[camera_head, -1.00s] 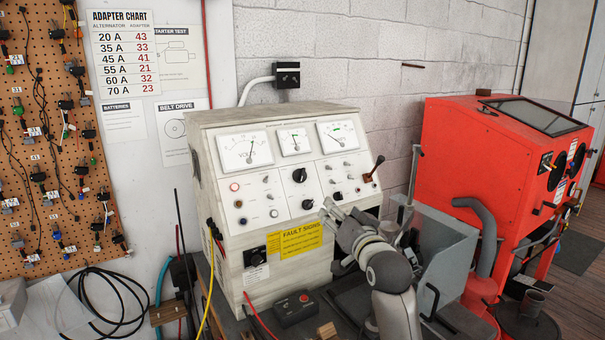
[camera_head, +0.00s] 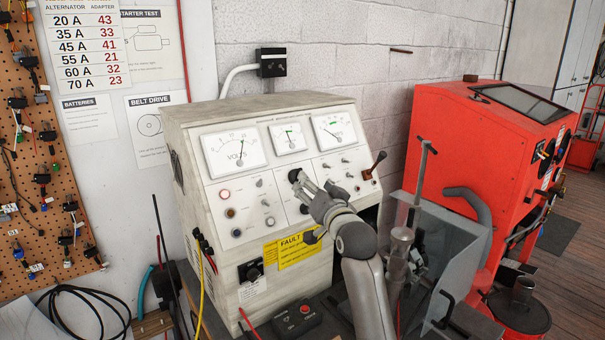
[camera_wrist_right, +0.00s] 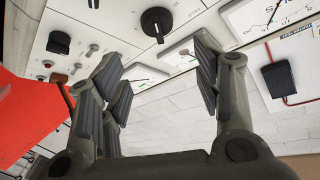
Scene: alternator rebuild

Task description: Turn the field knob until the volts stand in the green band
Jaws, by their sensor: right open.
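The test bench (camera_head: 250,108) has a slanted white panel with a volts meter (camera_head: 235,152) at its upper left. The volts needle leans right of upright; its exact place against a green band is too small to tell. A black knob (camera_head: 294,175) sits mid-panel below the meters; its label is not readable. My right gripper (camera_head: 314,191) is open and empty, just right of and below this knob. In the right wrist view, the black knob (camera_wrist_right: 156,22) lies beyond and between my spread fingertips (camera_wrist_right: 157,50), apart from them. My left gripper is not in view.
A second black knob (camera_head: 304,209) sits lower on the panel, close to my fingers. A lever (camera_head: 375,165) sticks out at the panel's right. A grey guard (camera_head: 455,250) and a red cabinet (camera_head: 445,145) stand to the right. A control box (camera_head: 298,317) lies in front.

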